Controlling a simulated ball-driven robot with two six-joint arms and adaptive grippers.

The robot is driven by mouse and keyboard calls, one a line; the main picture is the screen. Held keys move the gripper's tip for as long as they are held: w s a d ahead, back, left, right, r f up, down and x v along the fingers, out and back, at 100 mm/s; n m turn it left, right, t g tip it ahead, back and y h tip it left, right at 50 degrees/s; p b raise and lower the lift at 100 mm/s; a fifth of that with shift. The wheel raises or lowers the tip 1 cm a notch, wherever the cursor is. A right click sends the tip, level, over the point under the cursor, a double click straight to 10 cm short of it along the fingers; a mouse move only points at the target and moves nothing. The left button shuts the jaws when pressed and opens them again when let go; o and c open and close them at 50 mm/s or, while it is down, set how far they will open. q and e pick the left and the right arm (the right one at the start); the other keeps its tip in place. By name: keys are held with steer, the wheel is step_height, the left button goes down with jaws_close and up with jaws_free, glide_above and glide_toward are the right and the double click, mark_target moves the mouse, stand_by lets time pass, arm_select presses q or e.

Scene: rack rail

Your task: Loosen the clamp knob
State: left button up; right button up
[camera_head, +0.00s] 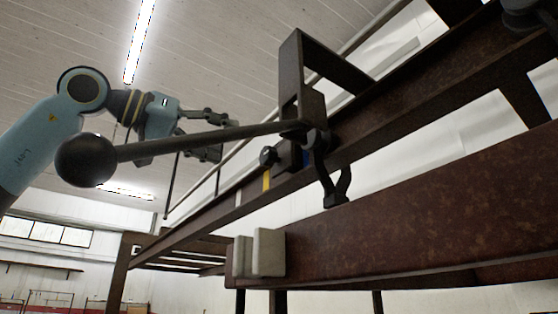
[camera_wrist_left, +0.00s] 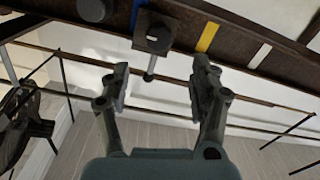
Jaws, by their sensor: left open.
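A dark round knob (camera_head: 268,157), which looks like the clamp knob, sticks out from a small dark block on the rusty rail in the head view, between a blue and a yellow mark. In the left wrist view the block (camera_wrist_left: 157,30) sits on the rail, with a short grey stem (camera_wrist_left: 149,69) coming off it towards my gripper. My left gripper (camera_head: 222,137) is open, left of the knob and apart from it. In the left wrist view its fingers (camera_wrist_left: 160,80) stand on both sides of the stem's end, with nothing visibly gripped. My right gripper is not in view.
A long lever with a black ball end (camera_head: 86,160) crosses in front of my left gripper in the head view. A rusty upright bracket (camera_head: 291,78) rises above the rail. A thick rusty beam (camera_head: 420,215) with pale end blocks (camera_head: 268,252) runs below.

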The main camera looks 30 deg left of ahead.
mark_target(263, 153)
arm_select(q)
steer(key=p+x, duration=0.2)
steer(key=x, duration=0.1)
steer(key=p+x, duration=0.1)
steer(key=shift+w+d+r+p, duration=0.3)
steer(key=shift+r, duration=0.05)
steer(key=p+x, duration=0.2)
steer(key=x, duration=0.2)
steer(key=shift+a+f, duration=0.1)
steer(key=shift+f, duration=0.05)
steer(key=shift+w+d+f+p, duration=0.1)
steer(key=shift+w+d+p, duration=0.15)
steer(key=shift+w+p, duration=0.25)
steer(key=shift+w, duration=0.15)
steer(key=shift+f, duration=0.1)
steer(key=c, duration=1.2)
steer(key=shift+o, duration=0.2)
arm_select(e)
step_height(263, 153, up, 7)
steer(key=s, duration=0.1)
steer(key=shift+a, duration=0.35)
